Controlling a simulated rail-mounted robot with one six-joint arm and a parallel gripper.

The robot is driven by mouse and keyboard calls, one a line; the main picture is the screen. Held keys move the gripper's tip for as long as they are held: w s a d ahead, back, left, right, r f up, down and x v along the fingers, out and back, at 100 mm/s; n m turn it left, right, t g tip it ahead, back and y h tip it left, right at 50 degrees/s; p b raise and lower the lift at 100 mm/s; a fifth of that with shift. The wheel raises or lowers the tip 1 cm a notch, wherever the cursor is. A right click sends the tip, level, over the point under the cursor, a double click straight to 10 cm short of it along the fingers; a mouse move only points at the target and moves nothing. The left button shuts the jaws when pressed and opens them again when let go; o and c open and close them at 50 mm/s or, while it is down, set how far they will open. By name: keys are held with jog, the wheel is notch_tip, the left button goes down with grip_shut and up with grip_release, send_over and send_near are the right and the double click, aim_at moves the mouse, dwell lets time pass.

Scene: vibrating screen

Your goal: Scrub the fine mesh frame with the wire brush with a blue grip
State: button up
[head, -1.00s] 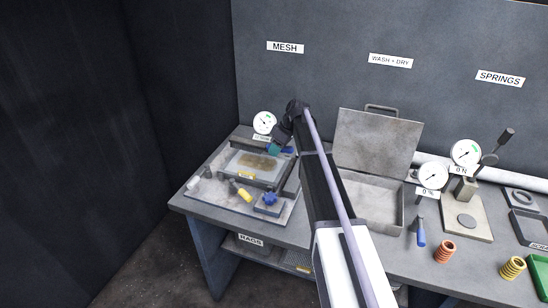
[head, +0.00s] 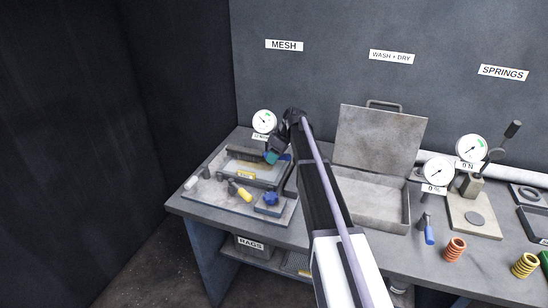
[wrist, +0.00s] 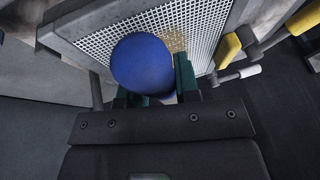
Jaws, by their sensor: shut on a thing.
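The fine mesh frame (head: 262,181) lies on the fixture at the left of the bench, under the MESH sign. In the wrist view its white perforated mesh (wrist: 105,40) fills the upper middle, with a tan patch (wrist: 176,42) partly behind the blue grip. My gripper (head: 274,158) is low over the frame's right part. Its green fingers are shut on the blue grip (wrist: 143,64) of the wire brush, seen nearly end-on. In the head view a dark brush-like strip (head: 243,155) extends left from my gripper over the mesh. Whether bristles touch the mesh is hard to tell.
A dial gauge (head: 264,121) stands behind the fixture. A yellow-handled tool (head: 242,194) and a blue knob (head: 270,199) sit in front. An open metal case (head: 372,200) stands right of my arm, with another blue-handled tool (head: 429,232) beyond.

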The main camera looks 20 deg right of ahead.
jog(key=shift+f+b, duration=0.55)
jog(key=shift+f, duration=0.05)
dwell(0.4)
jog(key=shift+s, duration=0.1)
jog(key=s+d, duration=0.2)
jog(key=d, duration=0.1)
jog(key=shift+s+d, duration=0.25)
jog(key=shift+s, duration=0.1)
jog(key=shift+s+d, duration=0.65)
jog(key=shift+d, duration=0.3)
jog(key=shift+s+d, duration=0.65)
jog(key=shift+d, duration=0.3)
jog(key=shift+s+d+f, duration=0.1)
jog(key=shift+s+d, duration=0.35)
jog(key=shift+s, duration=0.05)
jog(key=shift+w+a, duration=1.1)
jog(key=shift+a, duration=0.3)
jog(key=shift+w+a, duration=1.1)
jog(key=shift+a, duration=0.25)
jog(key=shift+w+a, duration=1.1)
jog(key=shift+a, duration=0.3)
notch_tip(320, 180, up, 6)
jog(key=p, duration=0.5)
jog(key=shift+f, duration=0.4)
